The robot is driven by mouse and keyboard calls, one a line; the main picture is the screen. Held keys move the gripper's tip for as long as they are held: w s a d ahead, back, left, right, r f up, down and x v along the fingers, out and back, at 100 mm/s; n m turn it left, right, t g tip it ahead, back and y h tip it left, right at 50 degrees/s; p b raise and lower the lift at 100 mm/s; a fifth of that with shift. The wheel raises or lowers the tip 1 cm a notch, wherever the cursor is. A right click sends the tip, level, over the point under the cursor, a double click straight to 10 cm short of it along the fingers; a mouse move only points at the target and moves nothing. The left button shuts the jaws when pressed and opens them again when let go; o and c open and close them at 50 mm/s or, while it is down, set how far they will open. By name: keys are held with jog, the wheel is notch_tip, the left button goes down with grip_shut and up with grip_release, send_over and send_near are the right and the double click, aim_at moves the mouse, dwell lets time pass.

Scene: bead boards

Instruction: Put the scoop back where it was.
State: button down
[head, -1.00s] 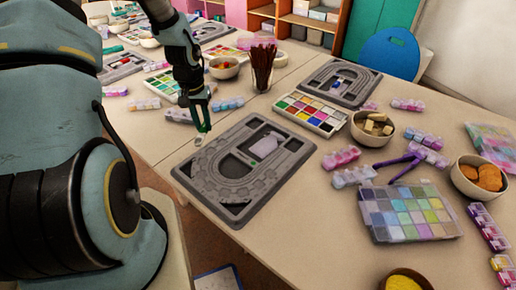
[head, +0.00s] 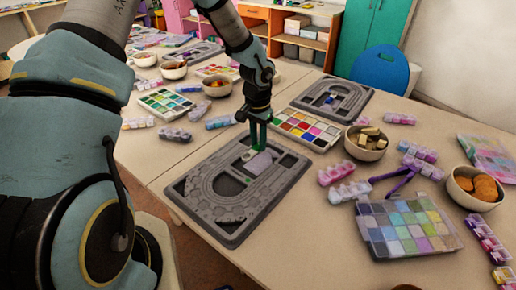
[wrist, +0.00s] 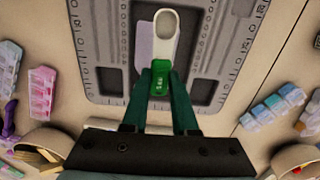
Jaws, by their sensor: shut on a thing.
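My gripper (head: 258,141) is over the near grey bead board (head: 205,208), at the board's far half. In the wrist view its green fingers (wrist: 159,76) are shut on the green handle of the scoop (wrist: 166,30). The scoop's pale grey-white bowl points away from my gripper. It overlaps a lilac piece (wrist: 144,46) that lies in the board's middle recess; the piece also shows in the head view (head: 260,164). I cannot tell whether the scoop touches the board.
A paint-coloured bead box (head: 303,129) and a second grey board (head: 348,91) stand behind the near board. A bowl of tan pieces (head: 366,150), pink bead cases (head: 337,172) and a pastel bead box (head: 408,240) are to the right. Bare table lies between them.

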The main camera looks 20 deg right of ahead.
aim_at(258, 145)
jog(key=shift+f, duration=1.65)
jog(key=shift+f, duration=0.3)
jog(key=c, duration=0.7)
grip_release()
notch_tip(258, 145, up, 13)
jog(key=b, duration=0.2)
jog(key=s+a+r+n, duration=0.1)
jog(key=a+r+n, duration=0.1)
jog(key=a, duration=0.8)
jog(key=s+a+r+n+t, duration=0.1)
jog(key=a+n, duration=0.4)
jog(key=a, duration=0.6)
jog(key=s+a+r+n, duration=0.3)
jog(key=a+n, duration=0.1)
jog(key=a, duration=0.7)
jog(key=shift+s+a+t, duration=0.1)
jog(key=shift+a+t, duration=0.05)
jog(key=shift+t, duration=0.25)
